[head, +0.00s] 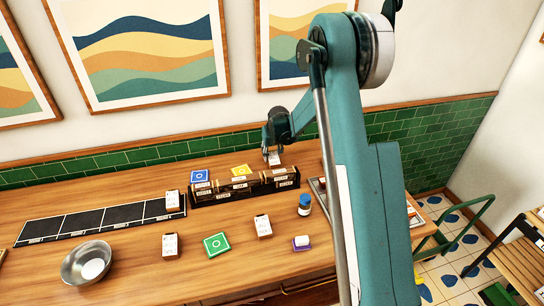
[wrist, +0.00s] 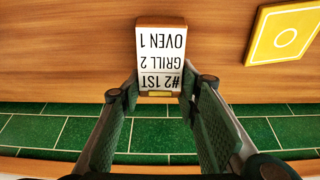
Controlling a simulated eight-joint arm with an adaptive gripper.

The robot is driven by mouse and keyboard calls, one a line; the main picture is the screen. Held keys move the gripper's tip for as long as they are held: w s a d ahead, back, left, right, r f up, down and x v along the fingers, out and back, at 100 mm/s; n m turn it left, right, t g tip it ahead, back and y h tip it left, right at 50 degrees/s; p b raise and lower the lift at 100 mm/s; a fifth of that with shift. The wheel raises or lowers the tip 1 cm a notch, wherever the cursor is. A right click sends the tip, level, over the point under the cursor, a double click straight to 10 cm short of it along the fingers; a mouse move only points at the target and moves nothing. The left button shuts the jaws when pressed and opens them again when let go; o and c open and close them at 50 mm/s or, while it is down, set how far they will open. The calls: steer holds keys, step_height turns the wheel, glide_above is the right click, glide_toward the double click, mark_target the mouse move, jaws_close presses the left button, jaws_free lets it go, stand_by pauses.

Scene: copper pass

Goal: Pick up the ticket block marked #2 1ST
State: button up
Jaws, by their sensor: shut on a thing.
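The ticket block marked #2 1ST (wrist: 160,58) is a wooden block with a white face, reading also GRILL 2 and OVEN 1, upside down in the wrist view. My gripper (wrist: 158,88) is shut on its near end, with one finger on each side. In the head view, the block (head: 274,158) shows small beneath my gripper (head: 271,150), behind the right part of the dark rack. I cannot tell whether it touches the counter.
A dark compartmented rack (head: 245,190) stands in front of the block. A yellow square (wrist: 283,32) lies beside it. Other ticket blocks (head: 170,245) (head: 263,227), a blue-capped jar (head: 304,206), a green square (head: 216,244), a metal bowl (head: 72,270) and a black strip (head: 85,223) are on the counter. Green tiles (wrist: 45,130) line the wall.

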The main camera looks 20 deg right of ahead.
steer(key=shift+r, duration=4.75)
